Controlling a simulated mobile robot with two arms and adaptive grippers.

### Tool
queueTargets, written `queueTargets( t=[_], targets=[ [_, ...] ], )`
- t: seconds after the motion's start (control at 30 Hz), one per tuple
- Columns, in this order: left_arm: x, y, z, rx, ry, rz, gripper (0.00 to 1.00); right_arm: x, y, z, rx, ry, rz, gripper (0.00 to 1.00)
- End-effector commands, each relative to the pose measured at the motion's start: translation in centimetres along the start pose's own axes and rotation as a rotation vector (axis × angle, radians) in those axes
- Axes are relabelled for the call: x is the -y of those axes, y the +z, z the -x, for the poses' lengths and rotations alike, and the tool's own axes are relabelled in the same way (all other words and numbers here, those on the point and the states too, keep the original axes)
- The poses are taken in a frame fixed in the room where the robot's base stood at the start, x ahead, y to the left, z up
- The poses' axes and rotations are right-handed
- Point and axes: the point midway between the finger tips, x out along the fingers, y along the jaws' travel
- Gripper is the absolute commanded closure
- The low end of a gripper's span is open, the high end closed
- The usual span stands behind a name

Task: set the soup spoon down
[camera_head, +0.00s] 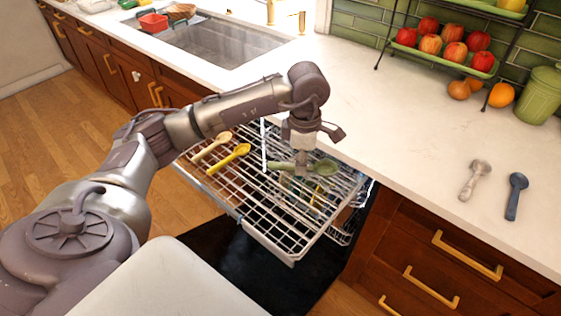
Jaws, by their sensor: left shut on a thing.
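My left gripper (301,166) points down over the pulled-out dishwasher rack (268,238). It is shut on the green soup spoon (324,167), gripping it around the handle. The spoon lies about level, with its bowl to the right of the fingers and the handle end to the left. I cannot tell whether the spoon touches the rack wires. The fingertips are small and partly merge with the spoon. My right gripper is not in view.
In the rack lie a beige spoon (211,147) and a yellow spoon (229,158). A grey-beige spoon (474,180) and a blue spoon (515,195) lie on the white counter (410,140). A fruit stand (445,60) and a green canister (540,96) stand at the back right. The sink (220,43) is at upper left.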

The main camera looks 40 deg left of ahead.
Motion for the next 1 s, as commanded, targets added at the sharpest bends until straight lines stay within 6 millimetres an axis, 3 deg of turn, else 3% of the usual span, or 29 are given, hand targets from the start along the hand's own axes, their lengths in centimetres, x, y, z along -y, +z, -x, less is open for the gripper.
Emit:
queueTargets(
  t=[0.1, 0.2, 0.33, 0.47, 0.6, 1.0],
  targets=[
    [-2.4, -1.1, -2.0, -0.006, -0.012, 0.394, 1.00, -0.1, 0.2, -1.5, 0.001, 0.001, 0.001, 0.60],
    [-3.8, -1.9, -2.9, -0.015, -0.018, 0.662, 1.00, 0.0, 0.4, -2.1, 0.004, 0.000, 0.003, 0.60],
    [-4.9, -2.7, -3.6, -0.024, -0.023, 0.885, 1.00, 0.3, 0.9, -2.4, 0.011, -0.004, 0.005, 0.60],
    [-5.2, -3.0, -4.7, -0.029, -0.026, 0.974, 1.00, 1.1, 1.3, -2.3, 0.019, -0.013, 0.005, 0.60],
    [-5.1, -3.0, -7.3, -0.031, -0.028, 0.983, 1.00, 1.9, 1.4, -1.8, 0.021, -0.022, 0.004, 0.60],
    [-5.0, -3.0, -11.8, -0.029, -0.027, 0.979, 1.00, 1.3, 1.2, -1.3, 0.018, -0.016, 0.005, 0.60]
  ],
)
